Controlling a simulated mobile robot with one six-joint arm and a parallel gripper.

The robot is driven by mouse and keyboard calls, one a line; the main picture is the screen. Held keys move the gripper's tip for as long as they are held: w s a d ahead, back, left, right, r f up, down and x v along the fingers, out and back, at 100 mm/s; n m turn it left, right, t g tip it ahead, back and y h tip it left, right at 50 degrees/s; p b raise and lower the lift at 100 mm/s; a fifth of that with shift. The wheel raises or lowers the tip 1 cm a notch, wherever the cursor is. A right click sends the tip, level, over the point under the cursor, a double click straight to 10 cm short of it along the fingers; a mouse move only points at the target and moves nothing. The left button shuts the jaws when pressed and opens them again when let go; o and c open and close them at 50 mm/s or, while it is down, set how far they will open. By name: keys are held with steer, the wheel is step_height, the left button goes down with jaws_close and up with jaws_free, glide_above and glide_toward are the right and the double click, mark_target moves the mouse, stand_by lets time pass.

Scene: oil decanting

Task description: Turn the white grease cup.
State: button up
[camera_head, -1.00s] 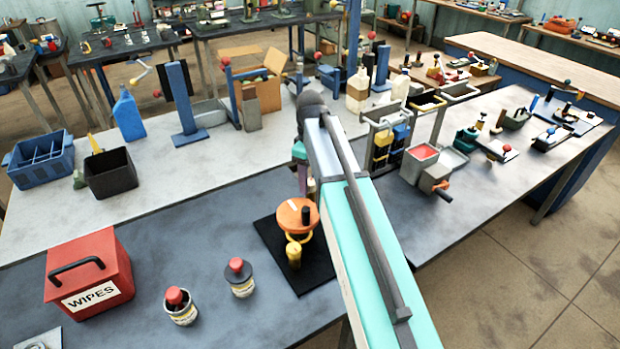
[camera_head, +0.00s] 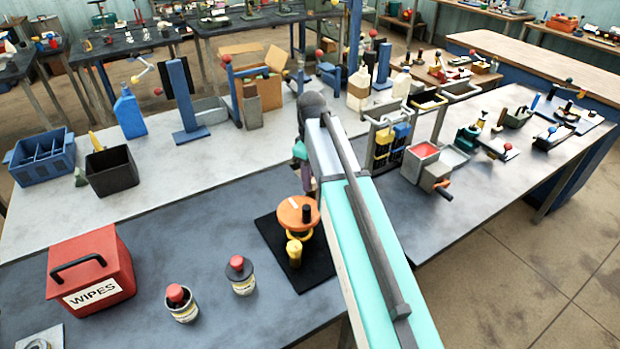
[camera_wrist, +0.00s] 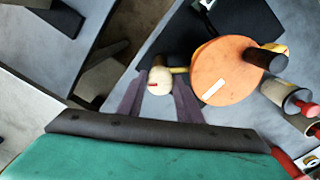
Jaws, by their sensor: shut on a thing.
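The white grease cup (camera_wrist: 158,85) shows in the wrist view as a round cream cap with a small red mark, beside an orange disc (camera_wrist: 228,68) and in line with a short yellow pipe. My gripper (camera_wrist: 160,93) has its two purple fingers on either side of the cup and is shut on it. In the head view the cup is hidden behind my arm and gripper (camera_head: 308,186). The orange disc (camera_head: 292,217), with a black knob and a white stripe, stands on a black base plate (camera_head: 268,232), with a yellow cup (camera_head: 294,250) in front.
A red WIPES box (camera_head: 92,270) and two tins with red-knobbed lids, one left (camera_head: 181,303) and one right (camera_head: 240,275), stand on the dark bench. A black bin (camera_head: 112,175) and blue tote (camera_head: 42,158) are farther left. Bench between is clear.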

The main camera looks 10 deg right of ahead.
steer(key=shift+m, duration=0.3)
steer(key=m, duration=0.8)
stand_by(0.4)
steer(key=o, duration=1)
steer(key=shift+o, duration=0.2)
steer(key=shift+r, duration=0.15)
